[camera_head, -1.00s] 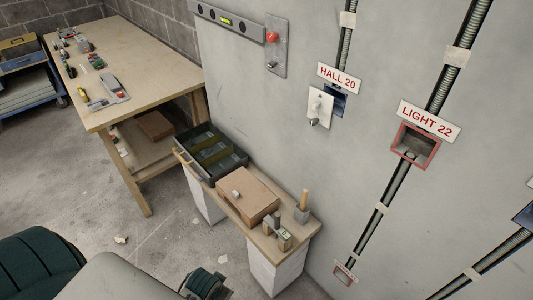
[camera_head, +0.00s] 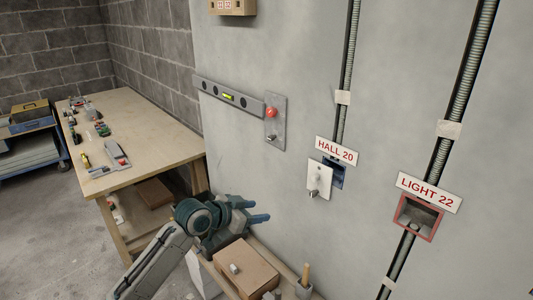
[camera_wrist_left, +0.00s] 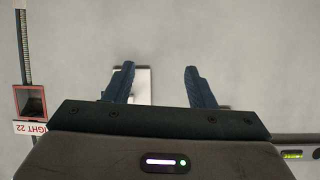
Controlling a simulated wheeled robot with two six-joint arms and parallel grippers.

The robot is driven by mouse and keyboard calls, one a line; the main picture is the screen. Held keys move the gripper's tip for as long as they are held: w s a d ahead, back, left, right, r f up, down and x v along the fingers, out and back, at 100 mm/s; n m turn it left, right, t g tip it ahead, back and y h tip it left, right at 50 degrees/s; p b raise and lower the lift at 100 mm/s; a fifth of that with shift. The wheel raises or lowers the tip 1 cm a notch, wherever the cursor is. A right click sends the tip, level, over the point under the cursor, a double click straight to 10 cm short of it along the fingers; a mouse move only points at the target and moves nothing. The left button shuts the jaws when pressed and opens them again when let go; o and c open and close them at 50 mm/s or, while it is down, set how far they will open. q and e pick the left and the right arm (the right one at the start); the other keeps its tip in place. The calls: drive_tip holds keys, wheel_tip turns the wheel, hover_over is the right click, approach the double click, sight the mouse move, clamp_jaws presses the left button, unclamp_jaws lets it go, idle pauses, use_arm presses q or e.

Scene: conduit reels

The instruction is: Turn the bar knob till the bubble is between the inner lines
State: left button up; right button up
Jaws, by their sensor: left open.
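A grey bar (camera_head: 210,87) is fixed on the wall with a small yellow-green vial (camera_head: 228,97) in its middle. The bubble is too small to read. At the bar's right end a grey plate (camera_head: 277,128) carries a red round knob (camera_head: 271,112) and a small metal lever. My left gripper (camera_head: 266,210) is open and empty, in front of the wall below the plate, pointing right and apart from the knob. The left wrist view shows its two fingers (camera_wrist_left: 160,84) spread, with the vial (camera_wrist_left: 292,155) at lower right. My right gripper is not in view.
A HALL 20 sign (camera_head: 337,151) and a switch plate (camera_head: 319,180) are right of the knob, then a red-framed LIGHT 22 box (camera_head: 418,216). Below my gripper are a cardboard box (camera_head: 245,270) and a shelf. A wooden workbench (camera_head: 150,133) stands at left.

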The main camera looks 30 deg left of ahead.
use_arm(q)
drive_tip(key=w+a+r+t+h, duration=0.1)
drive_tip(key=w+a+r+t, duration=0.35)
drive_tip(key=r, duration=0.65)
approach(269, 112)
drive_tip(key=shift+h, duration=0.3)
drive_tip(key=p+x, duration=0.2)
drive_tip(key=x, duration=0.2)
drive_tip(key=p+x, duration=0.2)
drive_tip(key=x, duration=0.2)
drive_tip(key=shift+w+a+f, duration=0.1)
drive_tip(key=shift+w, duration=0.25)
drive_tip(key=shift+w+f+p, duration=0.15)
drive_tip(key=shift+w+p, duration=0.15)
drive_tip(key=shift+c, duration=0.4)
drive_tip(key=c, duration=0.9)
drive_tip(key=shift+n+b, duration=0.45)
drive_tip(key=shift+n, duration=1.55)
